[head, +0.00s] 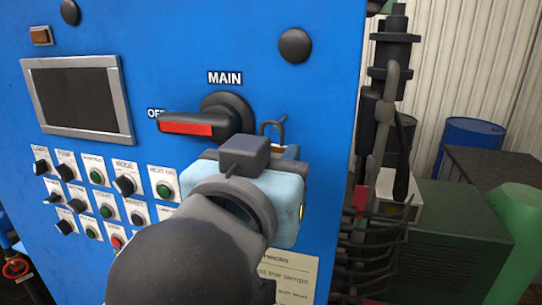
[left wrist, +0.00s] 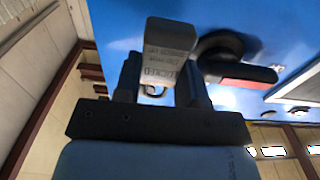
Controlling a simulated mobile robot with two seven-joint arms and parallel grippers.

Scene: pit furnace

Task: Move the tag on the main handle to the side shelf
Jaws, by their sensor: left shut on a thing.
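The main handle (head: 192,124) is black with a red stripe and points left to the OFF label, below the MAIN plate on the blue panel. My left gripper (head: 277,150) is just right of and below the handle's hub, shut on the tag. The tag (left wrist: 168,48) is a pale block with lettering, seen between the fingers in the left wrist view; one word looks like LOCKED. In the head view my gripper hides most of it, and its wire shackle (head: 273,128) stands up above. The shackle appears apart from the handle. The side shelf cannot be made out. My right gripper is out of view.
Rows of labelled knobs and buttons (head: 105,195) and a dark screen (head: 78,98) are on the panel. Black pipes and cables (head: 378,170) run along its right edge. Beyond are a green box (head: 455,215), a dark table (head: 495,165) and a blue drum (head: 472,135).

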